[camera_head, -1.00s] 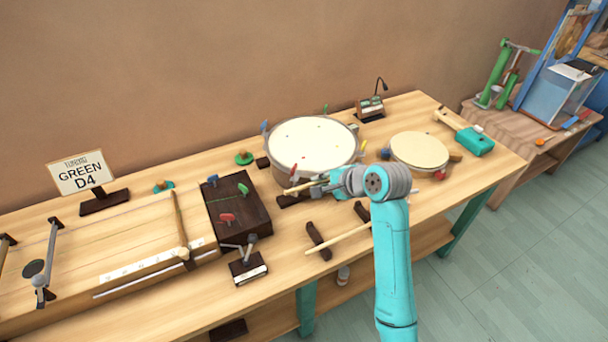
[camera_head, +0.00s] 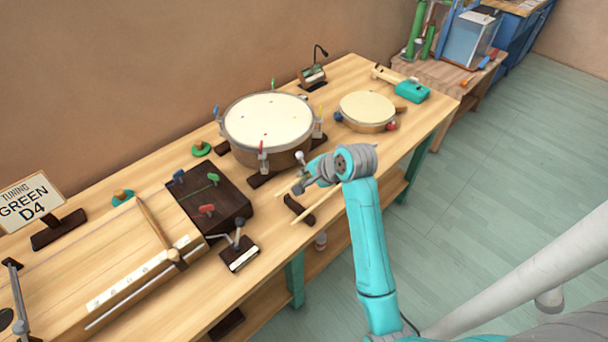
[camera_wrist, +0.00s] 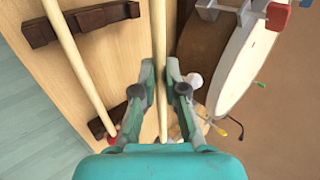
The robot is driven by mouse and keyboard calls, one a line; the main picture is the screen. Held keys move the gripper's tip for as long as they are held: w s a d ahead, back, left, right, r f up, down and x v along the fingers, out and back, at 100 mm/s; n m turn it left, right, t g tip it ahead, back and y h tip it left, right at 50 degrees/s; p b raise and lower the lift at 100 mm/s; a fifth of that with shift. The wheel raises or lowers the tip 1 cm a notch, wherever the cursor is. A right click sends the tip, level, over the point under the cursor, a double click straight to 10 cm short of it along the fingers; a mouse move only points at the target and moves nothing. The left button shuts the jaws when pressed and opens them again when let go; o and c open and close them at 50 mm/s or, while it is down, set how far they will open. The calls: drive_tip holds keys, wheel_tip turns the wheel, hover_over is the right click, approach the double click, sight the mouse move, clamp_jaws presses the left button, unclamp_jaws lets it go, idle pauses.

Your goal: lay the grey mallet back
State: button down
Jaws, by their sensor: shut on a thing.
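My gripper (camera_head: 306,183) is shut on a pale wooden stick, the handle of the grey mallet (camera_wrist: 160,40); it also shows in the head view (camera_head: 284,189), sticking out left of the jaws. I cannot make out its head for certain. The handle lies between the drum and a second mallet (camera_wrist: 75,60), which has a red head (camera_wrist: 111,139). This second mallet lies across two dark notched rests (camera_wrist: 85,25), one also visible in the head view (camera_head: 298,211). A pale ball (camera_head: 300,157) shows beside my gripper; I cannot tell what it belongs to.
A large drum (camera_head: 268,120) with coloured tuning keys stands just behind my gripper. A smaller drum (camera_head: 367,110) is farther right. A dark box (camera_head: 210,195) with coloured levers and a small metal stand (camera_head: 239,255) are to the left. The table's front edge is close.

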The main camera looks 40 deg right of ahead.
drive_tip(key=shift+f, duration=3.2)
drive_tip(key=shift+f, duration=0.3)
drive_tip(key=c, duration=1.2)
unclamp_jaws()
drive_tip(key=shift+o, duration=0.2)
drive_tip(key=shift+r, duration=0.1)
drive_tip(key=v, duration=1.1)
drive_tip(key=shift+s+r, duration=0.3)
